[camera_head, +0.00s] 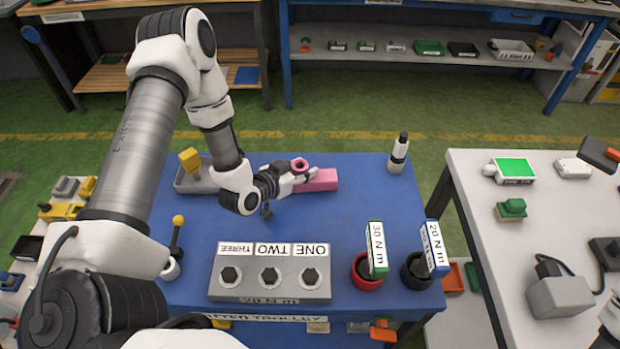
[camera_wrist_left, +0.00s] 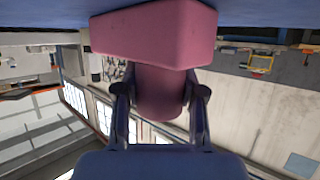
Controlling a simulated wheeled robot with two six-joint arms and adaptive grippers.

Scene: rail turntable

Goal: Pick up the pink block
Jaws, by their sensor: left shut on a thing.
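The pink block (camera_head: 322,180) is at the back middle of the blue trolley top (camera_head: 375,205). A round pink part (camera_head: 299,164) with a dark hole shows beside it. My left gripper (camera_head: 302,178) reaches in from the left and covers the block's left end. In the left wrist view the block (camera_wrist_left: 155,32) spans the top, and a rounded pink part (camera_wrist_left: 160,93) sits between the fingers of my left gripper (camera_wrist_left: 160,92), which is shut on it. I cannot tell whether the block touches the trolley top. My right gripper is not in view.
A grey fixture labelled ONE, TWO, THREE (camera_head: 269,290) stands at the front. A red cup (camera_head: 366,272) and a black cup (camera_head: 415,272) hold labelled tools at front right. A white bottle (camera_head: 399,153) stands at back right, a grey tray (camera_head: 192,180) at back left.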

